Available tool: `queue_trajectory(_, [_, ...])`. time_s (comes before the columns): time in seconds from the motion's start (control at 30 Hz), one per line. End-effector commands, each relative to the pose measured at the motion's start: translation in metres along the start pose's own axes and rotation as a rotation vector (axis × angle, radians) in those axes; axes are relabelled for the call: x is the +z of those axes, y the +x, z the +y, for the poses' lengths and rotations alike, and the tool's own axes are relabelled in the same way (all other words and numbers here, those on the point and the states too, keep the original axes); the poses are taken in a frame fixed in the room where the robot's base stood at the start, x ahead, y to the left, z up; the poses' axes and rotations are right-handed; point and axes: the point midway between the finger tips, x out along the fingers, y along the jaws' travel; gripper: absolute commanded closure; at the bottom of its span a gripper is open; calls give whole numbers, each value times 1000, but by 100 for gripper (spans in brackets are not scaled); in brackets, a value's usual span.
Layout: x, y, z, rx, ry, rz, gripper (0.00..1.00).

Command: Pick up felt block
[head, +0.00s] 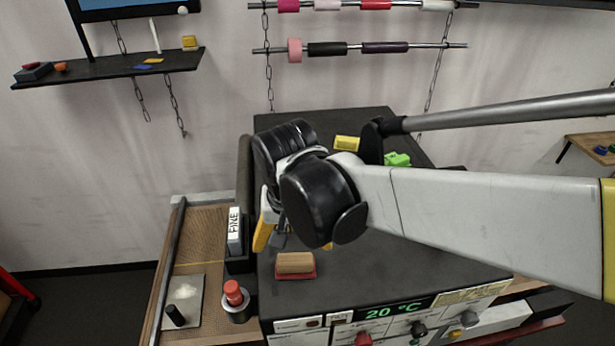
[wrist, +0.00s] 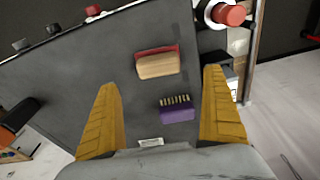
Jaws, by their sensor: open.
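The felt block (head: 295,263), a tan wooden block with a red felt side, lies on the dark top of the machine near its front edge. In the wrist view the felt block (wrist: 157,64) shows just beyond the fingertips, roughly midway between them. My gripper (wrist: 161,80) is open, with its two yellow fingers apart and nothing between them touching. In the head view my gripper (head: 268,228) points down, behind and left of the block, partly hidden by my arm.
A purple brush (wrist: 177,110) lies close to the block, between my fingers in the wrist view. A box marked FINE (head: 235,228) and a red-topped cylinder (head: 234,294) stand left of the machine top. Yellow (head: 346,143) and green (head: 397,160) items lie farther back.

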Motion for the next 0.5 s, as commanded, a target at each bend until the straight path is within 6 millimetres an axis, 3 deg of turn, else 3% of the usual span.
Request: queue_trajectory(0.5, [2, 63, 3, 0, 0, 1, 3])
